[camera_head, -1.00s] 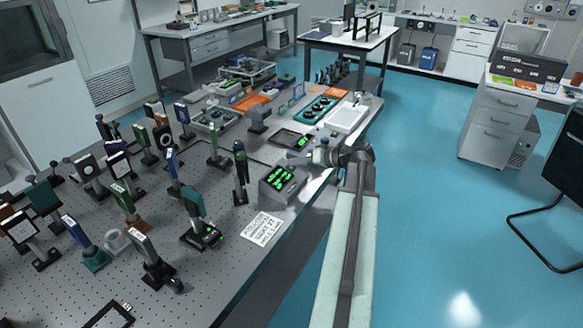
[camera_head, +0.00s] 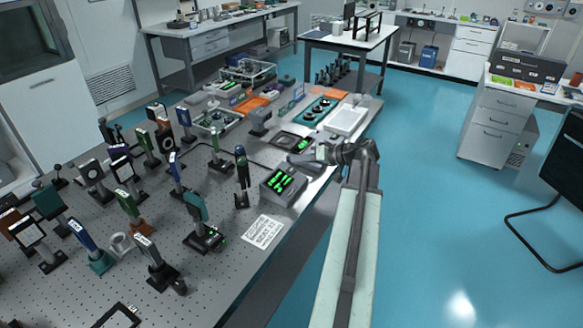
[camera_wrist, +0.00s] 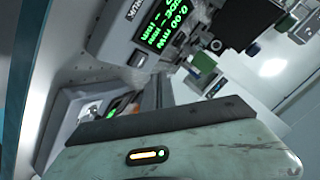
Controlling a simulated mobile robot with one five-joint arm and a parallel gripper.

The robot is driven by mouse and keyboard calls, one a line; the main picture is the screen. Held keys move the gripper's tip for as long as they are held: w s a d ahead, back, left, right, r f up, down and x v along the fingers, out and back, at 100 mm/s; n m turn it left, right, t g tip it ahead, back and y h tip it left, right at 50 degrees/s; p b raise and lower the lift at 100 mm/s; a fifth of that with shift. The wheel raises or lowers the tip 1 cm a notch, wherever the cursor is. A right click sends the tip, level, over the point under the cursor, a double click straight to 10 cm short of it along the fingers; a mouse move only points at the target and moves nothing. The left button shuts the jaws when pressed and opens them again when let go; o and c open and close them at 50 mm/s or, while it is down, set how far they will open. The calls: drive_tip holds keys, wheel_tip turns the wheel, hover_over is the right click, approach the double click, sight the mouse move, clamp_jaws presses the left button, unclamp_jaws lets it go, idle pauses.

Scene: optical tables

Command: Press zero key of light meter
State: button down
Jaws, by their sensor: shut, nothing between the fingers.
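The light meter (camera_head: 268,193) is a dark grey box with bright green digits, near the right edge of the perforated optical table. In the wrist view its lit display (camera_wrist: 160,28) is at the top, turned sideways, with a reading of 0.00 mW. I cannot pick out the zero key. My gripper (camera_head: 300,159) is shut and empty, pointing left just behind the meter in the head view. It looks apart from the meter, though the gap is hard to judge. Its pale body fills the bottom of the wrist view.
A printed white sheet (camera_head: 263,231) lies in front of the meter. A dark post-mounted part (camera_head: 241,175) stands to its left. A flat black device with a green display (camera_head: 287,140) and a white tray (camera_head: 346,120) lie behind. Blue floor is open to the right.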

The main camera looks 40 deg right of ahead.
drive_tip(key=r+p, duration=0.1)
drive_tip(key=s+r+p, duration=0.1)
drive_tip(key=r, duration=0.1)
drive_tip(key=shift+d, duration=0.1)
idle(0.8)
